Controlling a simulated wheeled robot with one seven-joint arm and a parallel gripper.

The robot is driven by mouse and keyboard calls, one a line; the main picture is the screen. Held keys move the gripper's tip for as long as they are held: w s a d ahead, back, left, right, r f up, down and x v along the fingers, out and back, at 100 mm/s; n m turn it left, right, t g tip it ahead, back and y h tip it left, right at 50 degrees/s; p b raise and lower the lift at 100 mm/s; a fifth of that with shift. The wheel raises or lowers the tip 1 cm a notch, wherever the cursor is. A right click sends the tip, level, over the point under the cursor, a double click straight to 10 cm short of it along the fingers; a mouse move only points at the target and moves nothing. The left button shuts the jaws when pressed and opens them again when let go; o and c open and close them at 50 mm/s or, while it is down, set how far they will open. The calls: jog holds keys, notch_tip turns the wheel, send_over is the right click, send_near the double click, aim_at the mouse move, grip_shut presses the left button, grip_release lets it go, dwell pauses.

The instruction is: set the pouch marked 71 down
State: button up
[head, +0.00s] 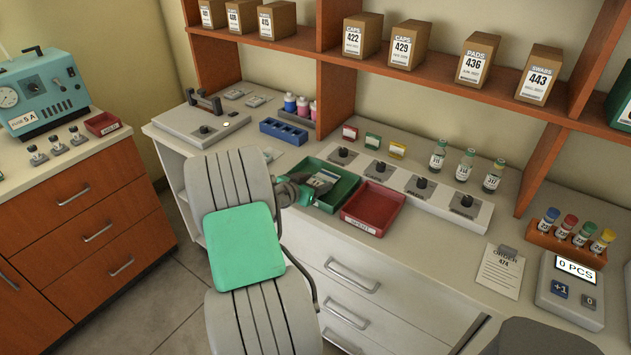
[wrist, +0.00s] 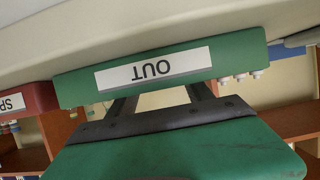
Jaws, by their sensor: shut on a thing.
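My arm reaches over the counter to a green tray (head: 347,194). In the wrist view, which is upside down, the tray's wall (wrist: 225,62) bears the label OUT. My gripper (head: 308,191) is at the tray's left part in the head view. In the wrist view its two grey fingers (wrist: 160,98) run behind the tray wall, so their tips are hidden. A pale pouch with a blue and dark print (head: 323,180) shows in the tray at the fingers. My gripper is shut on a pouch, most likely this one; its number is too small to read.
A red tray (head: 372,207) stands close to the right of the green tray. A blue rack (head: 284,131) is behind it. A row of knobbed stations (head: 411,186) and several vials (head: 466,165) stand to the right. Two flat packets (head: 256,101) lie farther back.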

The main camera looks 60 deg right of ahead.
jog(key=shift+f+b, duration=0.35)
jog(key=shift+f, duration=0.1)
jog(key=o, duration=1.5)
jog(key=shift+r, duration=0.1)
